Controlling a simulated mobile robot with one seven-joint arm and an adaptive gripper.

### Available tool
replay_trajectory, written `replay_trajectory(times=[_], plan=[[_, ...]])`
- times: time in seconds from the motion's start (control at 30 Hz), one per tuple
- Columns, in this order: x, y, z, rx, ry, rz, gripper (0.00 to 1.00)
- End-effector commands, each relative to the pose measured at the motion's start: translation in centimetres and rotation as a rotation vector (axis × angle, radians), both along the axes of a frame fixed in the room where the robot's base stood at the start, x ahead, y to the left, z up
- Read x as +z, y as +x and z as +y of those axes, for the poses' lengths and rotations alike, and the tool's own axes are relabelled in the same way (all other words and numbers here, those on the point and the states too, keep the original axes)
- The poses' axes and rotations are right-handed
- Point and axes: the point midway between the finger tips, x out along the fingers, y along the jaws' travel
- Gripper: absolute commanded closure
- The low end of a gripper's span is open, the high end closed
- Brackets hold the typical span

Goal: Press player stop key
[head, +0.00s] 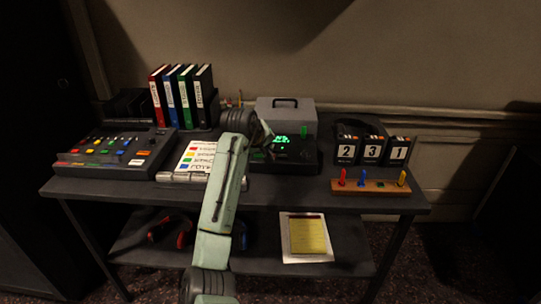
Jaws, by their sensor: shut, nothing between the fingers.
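A dark device with a lit green display (289,143), which looks like the player, stands at the back middle of the desk. It has a grey top with a black carrying handle. A bright green part shows at its upper right front. I cannot make out which key is the stop key. My arm reaches up from the bottom of the view. My gripper (266,136) is small and dark in front of the left part of the device. It is shut and empty. I cannot tell whether its tips touch the device, and the arm hides part of the left side.
A mixing console (118,152) with coloured keys stands at the left. Binders (182,95) stand behind it. A card with coloured labels (196,156) lies left of my arm. Number blocks (372,151) and a wooden board with coloured pegs (370,187) are at the right. A yellow notepad (308,237) lies on the lower shelf.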

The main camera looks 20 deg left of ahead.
Motion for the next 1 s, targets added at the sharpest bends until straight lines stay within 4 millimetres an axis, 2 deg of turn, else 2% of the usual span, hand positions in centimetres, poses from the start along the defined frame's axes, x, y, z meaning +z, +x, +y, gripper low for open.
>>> replay_trajectory(times=[0.33,0.7,1.0], plan=[[-0.1,0.0,0.0,-0.001,0.000,0.002,1.00],[1.5,0.0,0.0,0.000,0.000,0.001,1.00],[1.4,0.0,0.0,0.001,0.001,0.001,1.00]])
